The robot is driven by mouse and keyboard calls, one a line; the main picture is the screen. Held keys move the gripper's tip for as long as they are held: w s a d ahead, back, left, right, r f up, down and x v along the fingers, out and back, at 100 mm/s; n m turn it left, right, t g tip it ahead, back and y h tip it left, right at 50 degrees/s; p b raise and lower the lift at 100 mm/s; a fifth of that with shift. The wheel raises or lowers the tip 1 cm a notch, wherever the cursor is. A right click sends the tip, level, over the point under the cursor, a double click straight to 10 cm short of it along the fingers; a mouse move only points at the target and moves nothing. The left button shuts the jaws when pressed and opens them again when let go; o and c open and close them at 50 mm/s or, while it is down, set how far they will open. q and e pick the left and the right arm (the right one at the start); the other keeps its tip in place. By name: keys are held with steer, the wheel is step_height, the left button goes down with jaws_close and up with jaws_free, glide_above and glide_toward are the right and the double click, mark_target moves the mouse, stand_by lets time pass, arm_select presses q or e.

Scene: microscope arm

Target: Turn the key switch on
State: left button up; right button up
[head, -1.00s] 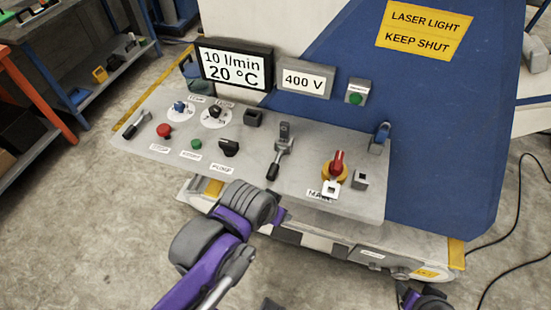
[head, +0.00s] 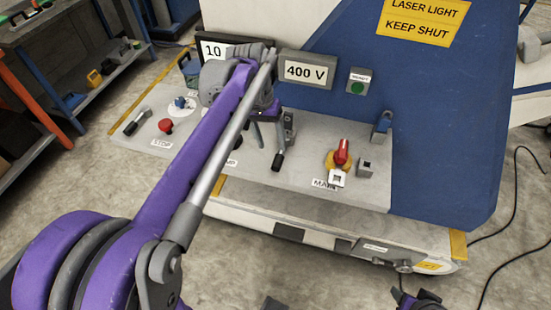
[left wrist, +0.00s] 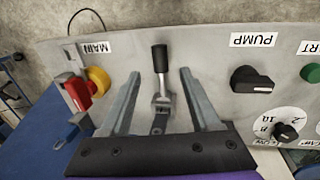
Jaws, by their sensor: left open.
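The sloping grey control panel (head: 300,185) carries several switches. A lever with a black grip (head: 277,161) stands near its middle; it also shows in the left wrist view (left wrist: 160,60). My left gripper (head: 268,138) is over the panel beside this lever. In the left wrist view its open fingers (left wrist: 160,74) stand on either side of the lever, with nothing held. The red handle on a yellow base (head: 341,153), labelled MAIN, is to the right. I cannot tell which control is the key switch. A dark end of my right arm (head: 418,300) shows at the bottom edge.
The black PUMP knob (left wrist: 253,80) and green button (left wrist: 311,73) lie beside the lever. A red stop button (head: 166,125) is at the panel's left. My left arm hides part of the panel.

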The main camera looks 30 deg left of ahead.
mark_target(277, 160)
arm_select(q)
steer(key=f, duration=0.2)
steer(key=d+f, duration=0.1)
steer(key=f, duration=0.4)
steer(key=shift+w+d, duration=0.15)
jaws_close()
stand_by(1.2)
